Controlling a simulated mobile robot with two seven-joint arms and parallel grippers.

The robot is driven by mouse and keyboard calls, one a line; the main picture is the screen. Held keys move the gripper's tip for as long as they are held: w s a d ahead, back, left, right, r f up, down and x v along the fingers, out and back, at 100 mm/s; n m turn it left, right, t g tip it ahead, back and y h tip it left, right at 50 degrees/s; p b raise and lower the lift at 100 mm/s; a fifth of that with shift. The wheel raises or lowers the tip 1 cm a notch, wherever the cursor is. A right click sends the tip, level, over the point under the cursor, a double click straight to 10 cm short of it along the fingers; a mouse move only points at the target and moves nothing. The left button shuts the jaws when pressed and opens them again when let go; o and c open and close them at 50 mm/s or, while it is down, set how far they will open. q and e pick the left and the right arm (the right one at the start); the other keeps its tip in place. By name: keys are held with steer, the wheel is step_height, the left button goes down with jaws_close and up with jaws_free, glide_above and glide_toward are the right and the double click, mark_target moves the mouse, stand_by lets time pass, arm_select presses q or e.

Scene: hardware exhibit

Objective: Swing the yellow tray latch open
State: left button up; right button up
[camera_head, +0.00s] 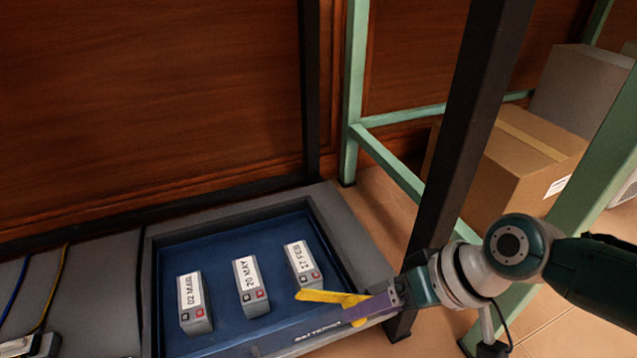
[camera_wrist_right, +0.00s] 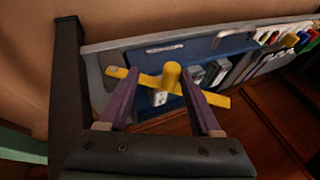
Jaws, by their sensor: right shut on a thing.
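The yellow latch (camera_head: 322,296) sits at the front right edge of the blue battery tray (camera_head: 230,240), its bar lying across the tray's front rim. In the right wrist view, the yellow latch (camera_wrist_right: 172,76) shows a round knob standing up from a long flat bar. My right gripper (camera_head: 368,308) reaches in from the right. In the right wrist view, the purple fingers of my right gripper (camera_wrist_right: 160,74) are on either side of the knob and shut on the latch. The fingers hide part of the latch in the head view. My left gripper is not in view.
Three grey batteries with date labels (camera_head: 193,303) (camera_head: 250,286) (camera_head: 302,264) stand in the tray. A dark post (camera_head: 470,120) rises close to my right arm. Green frame bars (camera_head: 390,165) and cardboard boxes (camera_head: 515,160) stand behind. Cables (camera_head: 45,300) lie at the left.

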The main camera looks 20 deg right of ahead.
steer(key=s+d+r+p, duration=0.4)
steer(key=d+r+p, duration=0.1)
steer(key=d, duration=0.3)
steer(key=shift+d+r+p, duration=0.25)
steer(key=shift+r+p, duration=0.05)
steer(key=shift+r, duration=0.6)
steer(key=p+v, duration=0.6)
steer(key=v, duration=0.4)
steer(key=shift+s, duration=0.1)
stand_by(0.4)
